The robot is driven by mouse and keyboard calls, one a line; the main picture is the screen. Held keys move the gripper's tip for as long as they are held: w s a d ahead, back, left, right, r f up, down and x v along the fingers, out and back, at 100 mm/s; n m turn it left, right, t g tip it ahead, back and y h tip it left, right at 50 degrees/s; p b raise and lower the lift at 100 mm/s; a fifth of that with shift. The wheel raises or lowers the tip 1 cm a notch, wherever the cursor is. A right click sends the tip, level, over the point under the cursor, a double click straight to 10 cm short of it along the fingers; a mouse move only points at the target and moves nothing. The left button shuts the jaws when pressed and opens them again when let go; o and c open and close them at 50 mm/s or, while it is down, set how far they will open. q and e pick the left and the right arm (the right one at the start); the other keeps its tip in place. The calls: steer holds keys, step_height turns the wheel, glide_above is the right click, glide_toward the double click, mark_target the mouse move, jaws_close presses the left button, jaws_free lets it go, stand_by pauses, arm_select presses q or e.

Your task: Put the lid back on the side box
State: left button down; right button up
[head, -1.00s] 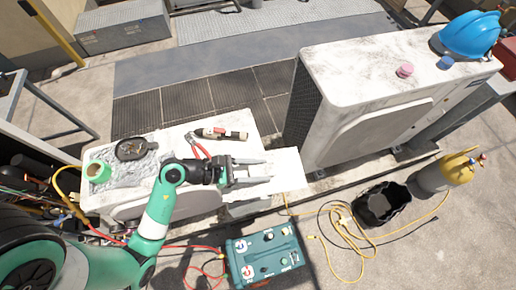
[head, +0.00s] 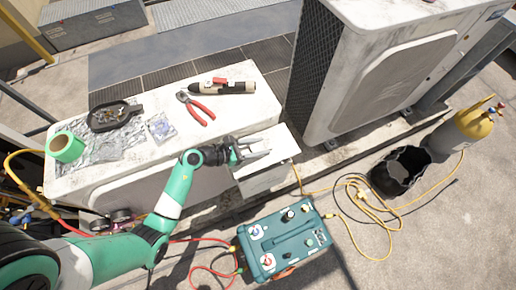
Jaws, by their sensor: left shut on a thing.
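My left gripper (head: 256,150) is shut on the lid (head: 283,142), a flat pale panel, and its fingers reach across it from the left. The side box (head: 267,180) is a small light-grey box on the right end of the near white condenser unit. The lid lies over the top of the box in this view. I cannot tell whether it touches the rim all round, and the inside of the box is hidden. My right gripper is not in view.
The near condenser's top (head: 160,165) holds pliers (head: 195,107), a torch-like tool (head: 224,87), a dark tray (head: 115,115) and green tape (head: 66,147). A teal machine (head: 285,240), black bucket (head: 400,170) and yellow hose (head: 360,205) are on the ground. A large condenser (head: 390,85) stands behind right.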

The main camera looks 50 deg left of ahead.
arm_select(q)
step_height(320, 180, down, 8)
steer(key=b, duration=0.7)
steer(key=shift+r, duration=0.15)
stand_by(0.4)
steer(key=shift+f, duration=0.55)
stand_by(0.9)
steer(key=shift+c, duration=1.2)
jaws_free()
